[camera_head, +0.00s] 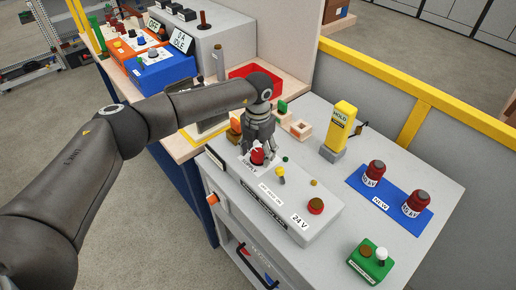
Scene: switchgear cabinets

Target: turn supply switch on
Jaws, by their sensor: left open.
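The supply switch (257,156) is a red knob on the grey sloped control box (322,222), beside a label that seems to read SUPPLY. My left gripper (258,152) points down over the red knob, its fingers open and spread around it. I cannot tell whether the fingers touch the knob, and they hide part of it. My right gripper is not in view.
The box also bears a small yellow switch (281,172), a red button (316,206) and a 24 V label. Nearby are a yellow HOLD device (341,122), a blue mat (383,211) with two red parts, and a green box (369,264). A yellow rail (412,88) runs behind.

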